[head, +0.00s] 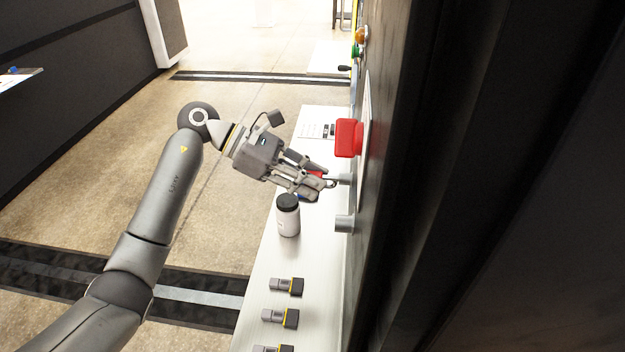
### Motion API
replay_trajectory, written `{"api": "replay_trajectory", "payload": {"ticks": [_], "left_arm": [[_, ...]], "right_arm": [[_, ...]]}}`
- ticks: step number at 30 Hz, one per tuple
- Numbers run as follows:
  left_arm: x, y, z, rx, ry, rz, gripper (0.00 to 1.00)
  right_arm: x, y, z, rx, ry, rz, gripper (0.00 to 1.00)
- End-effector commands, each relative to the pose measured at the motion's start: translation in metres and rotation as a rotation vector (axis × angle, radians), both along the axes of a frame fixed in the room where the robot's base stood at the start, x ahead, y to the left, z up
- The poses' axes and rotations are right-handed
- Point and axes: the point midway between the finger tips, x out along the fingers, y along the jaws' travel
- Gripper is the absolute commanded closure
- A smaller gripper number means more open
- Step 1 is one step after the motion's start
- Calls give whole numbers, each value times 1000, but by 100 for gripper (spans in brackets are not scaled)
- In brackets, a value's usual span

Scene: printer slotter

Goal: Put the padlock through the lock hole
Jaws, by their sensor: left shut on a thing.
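My left gripper (318,186) reaches in from the left and is shut on the padlock (316,174). Only a small red part of the padlock shows between the fingers. A thin shackle-like end points right, close to a grey cylindrical knob (345,179) on the dark machine wall; I cannot tell if they touch. A large red switch handle (348,138) sticks out from a plate just above this knob. I cannot make out the lock hole itself. My right gripper is not in view.
A white shelf (262,290) runs along the wall. A white bottle with a black lid (288,215) stands just below the gripper. Several grey and black pieces (287,286) lie nearer. A second knob (345,223) juts out below. The floor at left is clear.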

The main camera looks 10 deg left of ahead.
Motion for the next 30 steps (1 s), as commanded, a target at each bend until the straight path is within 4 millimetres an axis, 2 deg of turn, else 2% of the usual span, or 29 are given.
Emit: {"api": "replay_trajectory", "payload": {"ticks": [30], "left_arm": [[0,49,-1,1,0,1,100]], "right_arm": [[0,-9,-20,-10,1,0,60]]}}
